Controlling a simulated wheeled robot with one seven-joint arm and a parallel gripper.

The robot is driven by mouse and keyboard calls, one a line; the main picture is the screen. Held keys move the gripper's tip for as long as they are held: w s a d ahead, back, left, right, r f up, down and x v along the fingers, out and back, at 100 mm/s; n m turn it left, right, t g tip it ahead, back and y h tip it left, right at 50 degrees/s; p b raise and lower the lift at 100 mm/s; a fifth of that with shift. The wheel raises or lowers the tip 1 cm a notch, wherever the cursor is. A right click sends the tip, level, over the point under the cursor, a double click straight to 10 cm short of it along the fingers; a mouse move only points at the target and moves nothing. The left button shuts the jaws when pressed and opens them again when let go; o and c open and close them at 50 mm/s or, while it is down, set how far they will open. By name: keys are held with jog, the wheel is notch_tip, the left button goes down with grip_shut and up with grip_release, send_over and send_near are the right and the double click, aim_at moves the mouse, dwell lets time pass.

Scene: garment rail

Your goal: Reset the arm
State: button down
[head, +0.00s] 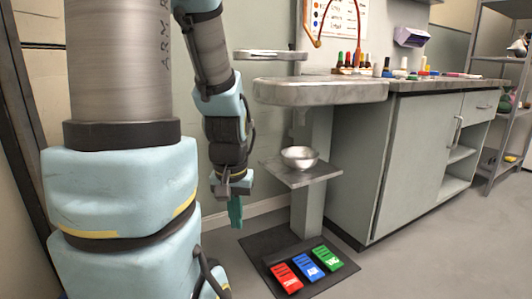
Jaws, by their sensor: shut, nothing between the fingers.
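My arm hangs downward left of the centre in the head view. My gripper (235,222) is at its lower end, pointing down, with teal fingers. The fingers are together and I see nothing held between them. The gripper hangs in the air left of a small grey shelf that carries a metal bowl (299,157), apart from both. Part of the view behind is hidden by my arm links.
A grey counter (420,84) with a rounded end and several small bottles stands to the right. A metal rack (478,60) stands far right. Floor at the lower right is clear.

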notch_tip(320, 180, up, 35)
jog(key=p, duration=3.4)
jog(key=shift+s+p, duration=0.25)
jog(key=shift+p, duration=0.15)
jog(key=shift+f, duration=0.1)
